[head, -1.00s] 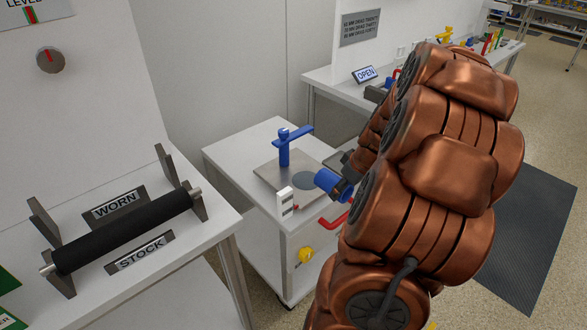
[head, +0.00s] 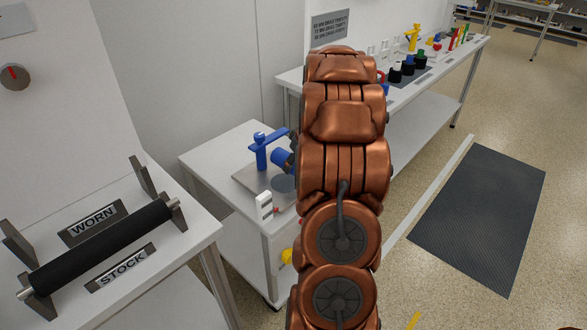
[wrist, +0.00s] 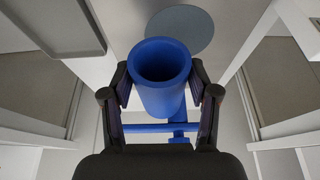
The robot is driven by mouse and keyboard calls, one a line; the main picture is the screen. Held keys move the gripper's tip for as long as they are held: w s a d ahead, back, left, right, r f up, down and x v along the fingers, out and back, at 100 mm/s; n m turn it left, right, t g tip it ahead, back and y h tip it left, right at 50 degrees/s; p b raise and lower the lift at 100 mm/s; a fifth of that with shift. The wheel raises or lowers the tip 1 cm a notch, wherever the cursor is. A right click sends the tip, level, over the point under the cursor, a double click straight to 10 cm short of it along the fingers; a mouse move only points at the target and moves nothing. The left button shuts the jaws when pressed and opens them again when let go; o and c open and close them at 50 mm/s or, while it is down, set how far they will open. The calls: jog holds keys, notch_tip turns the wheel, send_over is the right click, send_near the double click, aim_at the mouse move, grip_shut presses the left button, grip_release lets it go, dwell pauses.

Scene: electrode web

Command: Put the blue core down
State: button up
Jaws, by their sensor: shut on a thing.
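The blue core (head: 281,158) is a short hollow cylinder. My gripper (wrist: 160,78) is shut on the core. In the head view it is mostly hidden behind my copper arm. The grey disc (wrist: 180,28) lies beyond the core in the wrist view, apart from it.
A blue post with a crossbar (head: 262,152) stands on the plate, close left of the core. A black roller (head: 105,245) rests on the left table. A bench with several coloured parts is behind right.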

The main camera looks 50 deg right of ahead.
jog(key=shift+w+d, duration=0.25)
jog(key=shift+w, duration=0.35)
jog(key=shift+s+f, duration=0.1)
jog(key=shift+f, duration=1.65)
jog(key=shift+f, duration=0.2)
jog(key=o, duration=1.3)
jog(key=shift+r, duration=0.1)
jog(key=shift+s+r, duration=0.1)
jog(key=shift+r, duration=0.5)
jog(key=v, duration=1.1)
